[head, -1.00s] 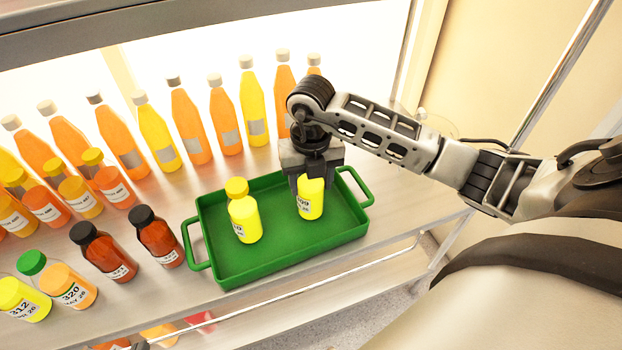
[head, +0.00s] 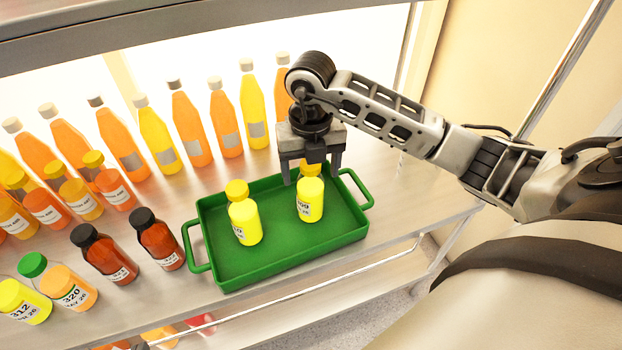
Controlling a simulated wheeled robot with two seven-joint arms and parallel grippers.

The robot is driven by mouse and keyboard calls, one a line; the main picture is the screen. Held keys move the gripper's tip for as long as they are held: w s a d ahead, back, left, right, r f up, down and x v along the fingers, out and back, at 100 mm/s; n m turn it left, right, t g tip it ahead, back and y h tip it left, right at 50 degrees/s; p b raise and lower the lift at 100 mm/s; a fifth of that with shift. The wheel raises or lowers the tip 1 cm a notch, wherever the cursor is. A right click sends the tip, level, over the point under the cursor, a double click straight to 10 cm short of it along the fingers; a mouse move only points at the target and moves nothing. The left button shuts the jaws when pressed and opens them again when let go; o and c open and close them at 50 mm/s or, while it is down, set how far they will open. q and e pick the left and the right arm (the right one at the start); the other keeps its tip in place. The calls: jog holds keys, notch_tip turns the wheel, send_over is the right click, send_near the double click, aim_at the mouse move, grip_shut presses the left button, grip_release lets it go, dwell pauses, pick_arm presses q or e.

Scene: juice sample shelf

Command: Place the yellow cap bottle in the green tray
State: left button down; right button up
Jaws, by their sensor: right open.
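The green tray (head: 285,267) lies on the shelf with handles at its left and right ends. Two yellow bottles with yellow-orange caps stand upright in it. One yellow cap bottle (head: 245,219) is in the left half. The other yellow cap bottle (head: 310,201) is in the right half, with a label on its front. My right gripper (head: 311,178) is open above and around the cap of the right-hand bottle, fingers pointing down. I cannot tell whether a finger touches it. My left gripper is not in view.
Tall orange and yellow bottles (head: 190,130) stand in a row behind the tray. Dark-capped brown-red bottles (head: 158,240) stand just left of it. Several small bottles, one with a green cap (head: 32,264), crowd the left. The shelf's front edge is close below the tray.

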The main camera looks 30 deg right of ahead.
notch_tip(320, 180, up, 8)
jog(key=shift+f, duration=0.1)
pick_arm(q)
jog(key=shift+f, duration=0.1)
dwell(0.4)
